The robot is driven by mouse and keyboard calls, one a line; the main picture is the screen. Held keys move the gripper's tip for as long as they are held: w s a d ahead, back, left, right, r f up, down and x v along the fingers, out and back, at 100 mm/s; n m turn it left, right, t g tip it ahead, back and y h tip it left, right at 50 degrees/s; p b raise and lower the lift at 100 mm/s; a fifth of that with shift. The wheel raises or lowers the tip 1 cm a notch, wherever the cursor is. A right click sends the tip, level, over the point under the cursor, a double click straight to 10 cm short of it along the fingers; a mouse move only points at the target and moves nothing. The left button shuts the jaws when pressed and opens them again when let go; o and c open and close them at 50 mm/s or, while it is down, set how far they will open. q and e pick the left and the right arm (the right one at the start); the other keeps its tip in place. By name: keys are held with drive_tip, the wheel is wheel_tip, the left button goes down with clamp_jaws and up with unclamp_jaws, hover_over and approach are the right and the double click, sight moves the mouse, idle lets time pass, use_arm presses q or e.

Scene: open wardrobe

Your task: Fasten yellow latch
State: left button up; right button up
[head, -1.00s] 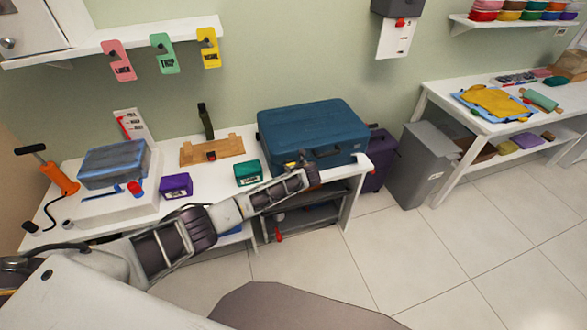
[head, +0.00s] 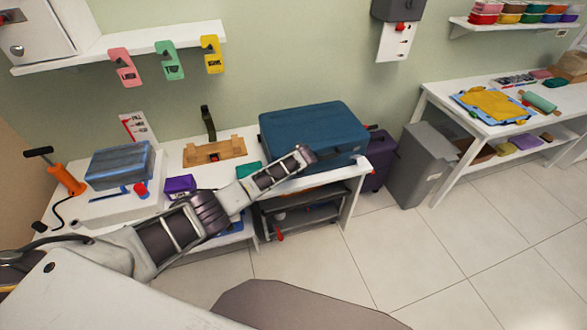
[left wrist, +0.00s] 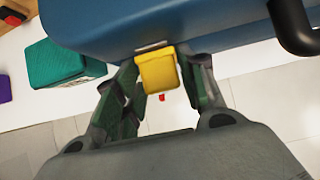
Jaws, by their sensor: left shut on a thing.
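A closed blue suitcase (head: 308,128) lies on the white table near its right end, and its front side crosses the top of the left wrist view (left wrist: 150,22). The yellow latch (left wrist: 158,72) hangs on that front side, below a small metal plate. My left gripper (head: 303,155) is at the suitcase's front and hides the latch in the head view. In the left wrist view my left gripper (left wrist: 165,72) has a finger on each side of the latch and is shut on it. My right gripper is not in view.
A teal box (left wrist: 65,65) stands left of the gripper, close to the suitcase. A purple box (head: 180,184) and a wooden board (head: 214,152) are farther left on the table (head: 352,172). A black handle (left wrist: 293,25) sticks out at the suitcase's right front.

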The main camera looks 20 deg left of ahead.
use_arm(q)
drive_tip(key=shift+w+r, duration=0.25)
drive_tip(key=shift+r, duration=0.05)
drive_tip(key=o, duration=0.8)
drive_tip(key=shift+c, duration=0.2)
drive_tip(key=shift+o, duration=0.7)
drive_tip(key=shift+f, duration=0.2)
drive_tip(key=shift+s, duration=0.15)
drive_tip(key=v, duration=1.2)
drive_tip(key=shift+f, duration=0.1)
